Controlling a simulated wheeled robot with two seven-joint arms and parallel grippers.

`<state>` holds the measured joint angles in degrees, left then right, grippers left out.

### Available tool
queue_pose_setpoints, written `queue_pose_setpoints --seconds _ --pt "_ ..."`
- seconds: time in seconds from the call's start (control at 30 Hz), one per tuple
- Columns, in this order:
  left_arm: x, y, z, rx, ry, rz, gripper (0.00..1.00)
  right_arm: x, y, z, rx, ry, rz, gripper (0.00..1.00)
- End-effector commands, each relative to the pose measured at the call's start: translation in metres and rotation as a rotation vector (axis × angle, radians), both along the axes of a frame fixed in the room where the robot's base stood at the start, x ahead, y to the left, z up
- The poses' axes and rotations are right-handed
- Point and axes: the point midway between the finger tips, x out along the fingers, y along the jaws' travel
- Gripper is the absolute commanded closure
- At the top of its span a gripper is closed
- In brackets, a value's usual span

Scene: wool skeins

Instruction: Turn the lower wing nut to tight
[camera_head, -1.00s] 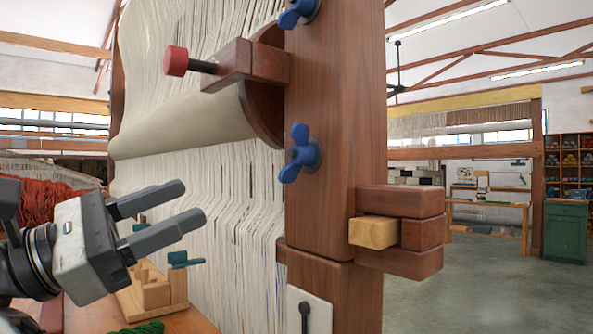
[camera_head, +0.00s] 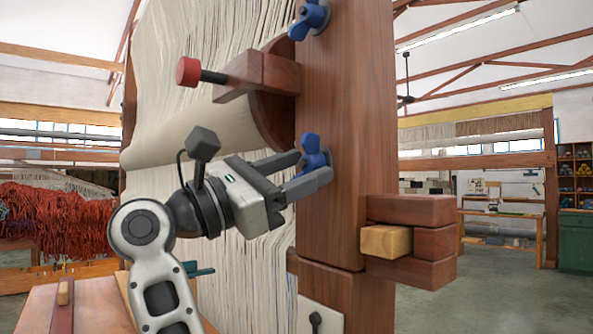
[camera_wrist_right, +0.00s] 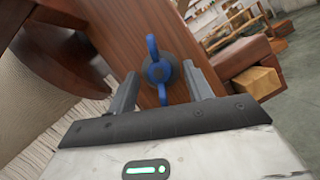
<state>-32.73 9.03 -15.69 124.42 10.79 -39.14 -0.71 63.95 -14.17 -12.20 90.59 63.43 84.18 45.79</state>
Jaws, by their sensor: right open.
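The lower wing nut (camera_head: 312,152) is blue and sits on the side of the wooden loom post (camera_head: 345,110). Its wings stand roughly upright, tilted a little. My right gripper (camera_head: 314,169) is open at it, its two dark fingers pointing toward the post. In the right wrist view the wing nut (camera_wrist_right: 158,72) lies between the two open fingers (camera_wrist_right: 165,92), with a gap on either side of it. A second blue wing nut (camera_head: 309,19) sits higher on the post. My left gripper is not in view.
A wooden arm with a red knob (camera_head: 188,71) juts left above my gripper. Stacked wooden blocks (camera_head: 412,240) stick out at the post's lower right. White warp threads (camera_head: 240,268) hang behind my arm. Open floor (camera_head: 490,290) lies to the right.

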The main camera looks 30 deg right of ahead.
Motion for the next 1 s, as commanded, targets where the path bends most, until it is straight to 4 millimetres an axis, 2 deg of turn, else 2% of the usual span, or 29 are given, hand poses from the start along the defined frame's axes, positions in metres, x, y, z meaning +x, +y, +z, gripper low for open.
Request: queue_pose_setpoints --seconds 0.17,0.2,0.33,0.37,0.5,0.73,1.0 --pt "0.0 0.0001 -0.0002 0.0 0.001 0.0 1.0 -0.0001 -0.0002 0.0002 0.0 0.0 0.0 0.49" --pt "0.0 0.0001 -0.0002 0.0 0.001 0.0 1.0 0.0 -0.0002 0.0001 0.0 0.0 0.0 0.52" --pt "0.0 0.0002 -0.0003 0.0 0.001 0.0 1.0 0.0 0.0 0.0 0.001 0.0 0.0 0.88" --pt "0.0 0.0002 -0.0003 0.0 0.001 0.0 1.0 -0.0001 0.0 0.0 0.001 0.0 0.0 0.94" --pt "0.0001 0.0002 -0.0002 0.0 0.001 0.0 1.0 0.0002 0.0001 0.0001 0.002 -0.01 -0.001 0.93" --pt "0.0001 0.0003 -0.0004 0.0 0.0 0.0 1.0 0.0013 0.0003 0.0006 0.012 -0.129 0.001 0.93" --pt "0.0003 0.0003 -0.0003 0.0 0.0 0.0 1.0 0.0012 0.0005 0.0004 0.012 -0.136 0.001 0.94"
